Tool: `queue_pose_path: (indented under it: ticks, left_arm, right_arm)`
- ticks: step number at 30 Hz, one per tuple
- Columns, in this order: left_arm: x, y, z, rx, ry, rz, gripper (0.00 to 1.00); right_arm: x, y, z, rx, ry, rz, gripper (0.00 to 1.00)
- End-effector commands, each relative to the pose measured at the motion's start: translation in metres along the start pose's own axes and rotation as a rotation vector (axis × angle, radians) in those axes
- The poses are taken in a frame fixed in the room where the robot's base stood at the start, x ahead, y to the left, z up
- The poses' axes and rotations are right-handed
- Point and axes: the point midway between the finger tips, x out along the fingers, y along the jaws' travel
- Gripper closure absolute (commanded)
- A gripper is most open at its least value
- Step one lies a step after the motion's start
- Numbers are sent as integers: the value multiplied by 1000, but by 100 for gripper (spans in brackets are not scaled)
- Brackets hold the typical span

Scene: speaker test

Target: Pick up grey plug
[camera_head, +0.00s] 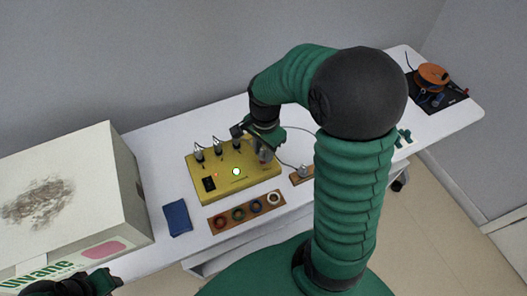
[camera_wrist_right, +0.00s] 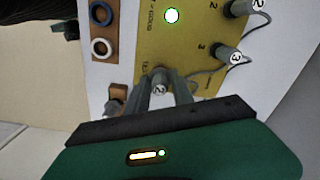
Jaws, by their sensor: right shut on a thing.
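A yellow panel (camera_head: 232,180) lies on the white table, with several grey plugs standing along its far side, such as one at its left end (camera_head: 198,154). My right gripper (camera_head: 264,148) is over the panel's right end. In the right wrist view its two fingers (camera_wrist_right: 161,92) are shut on a grey plug (camera_wrist_right: 160,80) at the panel's edge. I cannot tell whether this plug is seated in the panel. Two other grey plugs, marked 3 (camera_wrist_right: 228,54) and 2 (camera_wrist_right: 236,9), stand beyond it. My left gripper (camera_head: 100,283) is partly in view at bottom left, its fingers unclear.
A wooden strip with coloured rings (camera_head: 239,214) lies in front of the panel. A small wooden block (camera_head: 300,176) with a plug-like piece is to its right. A blue cloth (camera_head: 177,218) and a large white box (camera_head: 75,190) are left. An orange reel (camera_head: 432,77) is far right.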

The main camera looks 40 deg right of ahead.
Motion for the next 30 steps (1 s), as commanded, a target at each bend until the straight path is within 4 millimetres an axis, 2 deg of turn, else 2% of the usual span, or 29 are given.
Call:
queue_pose_path:
  ticks: [6, 11, 18, 21, 25, 30]
  left_arm:
    - [-11, 0, -3, 0, 0, 0, 64]
    - [-11, 0, -3, 0, 0, 0, 64]
    - [-17, 0, -4, 0, 0, 0, 64]
    - [-18, 0, -4, 0, 0, 0, 64]
    - [-19, 0, -4, 0, 0, 0, 64]
    - [-19, 0, -5, 0, 0, 0, 64]
  right_arm:
    - [-34, -1, -1, -1, 3, -4, 100]
    - [-34, 35, -11, 5, 2, -3, 100]
    - [-42, 103, -28, 6, 2, -4, 100]
    - [-44, 126, -35, 6, 2, -3, 100]
    - [-46, 144, -40, 2, 2, -2, 100]
    - [-46, 153, -42, 1, 1, -2, 100]
